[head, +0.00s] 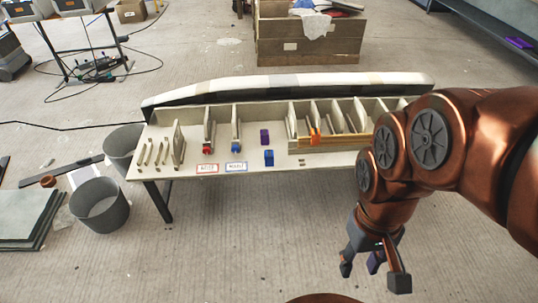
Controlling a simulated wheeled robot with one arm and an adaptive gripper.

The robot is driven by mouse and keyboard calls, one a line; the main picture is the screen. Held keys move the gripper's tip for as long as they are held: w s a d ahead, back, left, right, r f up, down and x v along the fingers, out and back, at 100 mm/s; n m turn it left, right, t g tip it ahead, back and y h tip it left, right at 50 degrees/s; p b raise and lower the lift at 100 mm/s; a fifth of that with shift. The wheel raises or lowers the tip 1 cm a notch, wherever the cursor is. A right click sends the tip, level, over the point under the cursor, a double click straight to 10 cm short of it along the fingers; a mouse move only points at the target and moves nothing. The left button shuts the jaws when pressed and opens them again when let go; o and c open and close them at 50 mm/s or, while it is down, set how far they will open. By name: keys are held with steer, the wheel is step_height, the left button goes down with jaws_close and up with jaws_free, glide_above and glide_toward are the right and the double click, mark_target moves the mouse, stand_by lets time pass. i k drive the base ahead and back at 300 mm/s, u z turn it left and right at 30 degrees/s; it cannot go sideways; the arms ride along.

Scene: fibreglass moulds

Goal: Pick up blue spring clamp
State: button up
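A small blue piece (236,147), which looks like the blue spring clamp, sits at the front end of an upright rib on the pale bench, above a blue-bordered label (236,167). A similar red piece (208,150) is on the rib to its left. A blue block (268,157) lies to its right; I cannot tell its exact kind. My gripper (373,274) hangs at the lower right, in front of the bench and well away from the blue piece. Its fingers are spread apart. A small purple-blue patch (376,262) shows between them; I cannot tell what it is.
The bench (310,165) carries a long pale mould (290,83) and several upright ribs. A purple block (264,135) lies behind the blue block. Two grey buckets (99,205) (122,150) stand at the bench's left. Wooden crates (310,45) stand behind. The floor in front is clear.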

mark_target(269, 156)
steer(key=z, duration=1.5)
steer(key=i, duration=1.55)
steer(key=u, duration=4.4)
